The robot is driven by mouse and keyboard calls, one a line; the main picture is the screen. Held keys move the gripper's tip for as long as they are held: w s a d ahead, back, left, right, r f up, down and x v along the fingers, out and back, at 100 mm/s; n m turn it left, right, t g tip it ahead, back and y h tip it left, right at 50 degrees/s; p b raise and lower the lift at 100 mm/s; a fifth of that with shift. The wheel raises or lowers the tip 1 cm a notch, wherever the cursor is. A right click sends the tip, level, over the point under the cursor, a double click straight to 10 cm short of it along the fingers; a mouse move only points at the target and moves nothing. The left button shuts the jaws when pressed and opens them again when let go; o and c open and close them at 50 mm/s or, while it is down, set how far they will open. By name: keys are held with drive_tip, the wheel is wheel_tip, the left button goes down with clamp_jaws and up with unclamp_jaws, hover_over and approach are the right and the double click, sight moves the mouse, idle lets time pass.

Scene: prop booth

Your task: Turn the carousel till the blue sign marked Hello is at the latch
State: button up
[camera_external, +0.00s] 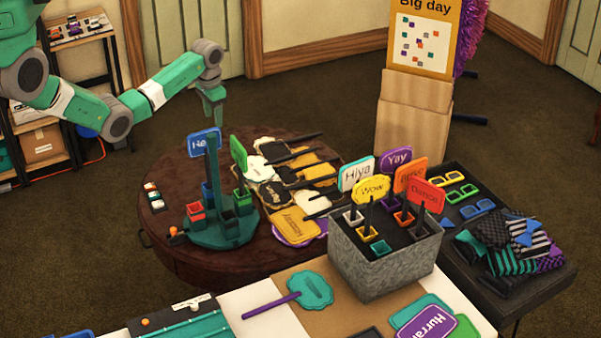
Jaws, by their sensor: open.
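The teal carousel (219,237) stands on a dark brown round table, with a tall central post and several coloured cups. The blue sign (203,143) stands upright on its far left side; only "He" is readable, as the post hides part of it. A green sign (238,153) stands in the carousel's green cup (242,197) on the right. The red cup (196,213) at front left looks empty. A small orange piece (173,231) lies by the front left edge; I cannot tell if it is the latch. My gripper (214,120) is open, pointing down above the post; contact cannot be judged.
Black, white and gold signs (285,178) lie on the round table (185,262) right of the carousel. A grey box (385,262) of upright signs stands further right. A small block strip (153,195) lies at left. A teal sign (312,289) lies in front.

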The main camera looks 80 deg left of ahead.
sight(212, 135)
drive_tip(key=shift+s+f, duration=0.4)
drive_tip(key=shift+s, duration=0.05)
wheel_tip(212, 135, down, 8)
drive_tip(key=shift+s+a+r, duration=0.1)
drive_tip(key=shift+r, duration=0.1)
clamp_jaws()
